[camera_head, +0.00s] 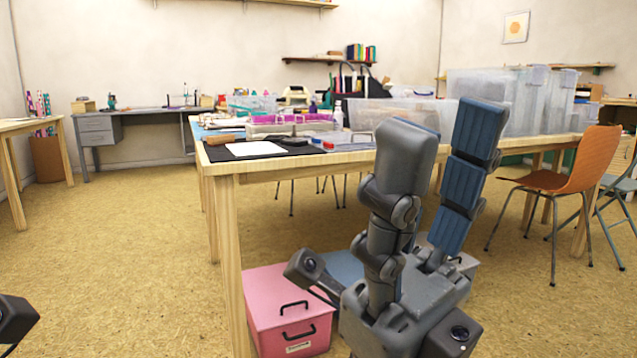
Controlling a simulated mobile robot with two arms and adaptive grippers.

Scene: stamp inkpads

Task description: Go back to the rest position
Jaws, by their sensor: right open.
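My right gripper (443,138) stands large in the right foreground, fingers pointing up and blue pads showing. It is open, with nothing between its fingers, in front of the long wooden table (228,169). A small dark part of my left gripper (12,320) shows at the lower left edge; its fingers are out of view. On the table's near left corner lies a dark mat (290,149) with a white sheet (255,148). Small red and blue pieces, perhaps inkpads (328,145), lie at its right. My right gripper is apart from them in the picture.
A pink box (287,309) stands on the floor under the table, beside my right gripper. Clear plastic bins (498,88) fill the table's right side. An orange chair (590,160) stands at the right. The floor (120,250) at left is free.

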